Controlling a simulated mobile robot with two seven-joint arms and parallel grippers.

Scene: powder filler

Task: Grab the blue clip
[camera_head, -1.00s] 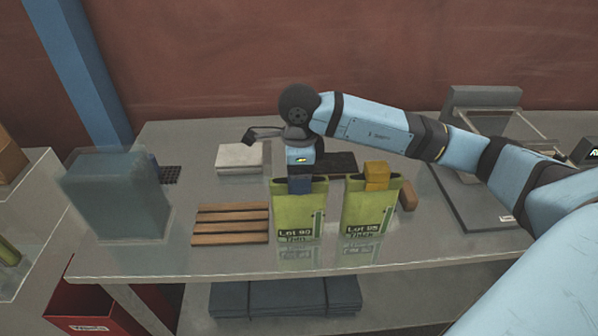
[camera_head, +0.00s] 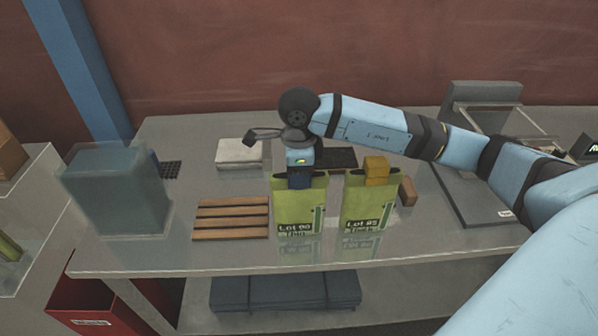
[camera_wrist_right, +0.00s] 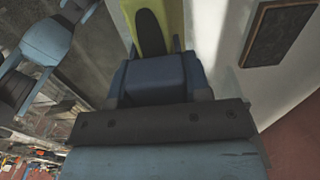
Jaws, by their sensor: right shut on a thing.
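The blue clip (camera_head: 299,181) sits at the top edge of the left green pouch, marked "Lot" (camera_head: 299,208), which stands upright on the table. My right gripper (camera_head: 300,178) is right above that pouch and shut on the blue clip. In the right wrist view the blue clip (camera_wrist_right: 156,75) fills the space between the fingers of the right gripper (camera_wrist_right: 160,90), with the green pouch (camera_wrist_right: 158,28) beyond it. The fingertips are small and partly hidden in the head view. My left gripper does not show.
A second green pouch (camera_head: 369,208) with a yellow clip (camera_head: 376,170) stands to the right. A wooden slatted rack (camera_head: 231,218) lies to the left, a translucent box (camera_head: 117,190) farther left. A white block (camera_head: 240,154) lies behind, and a grey device (camera_head: 484,185) at the right.

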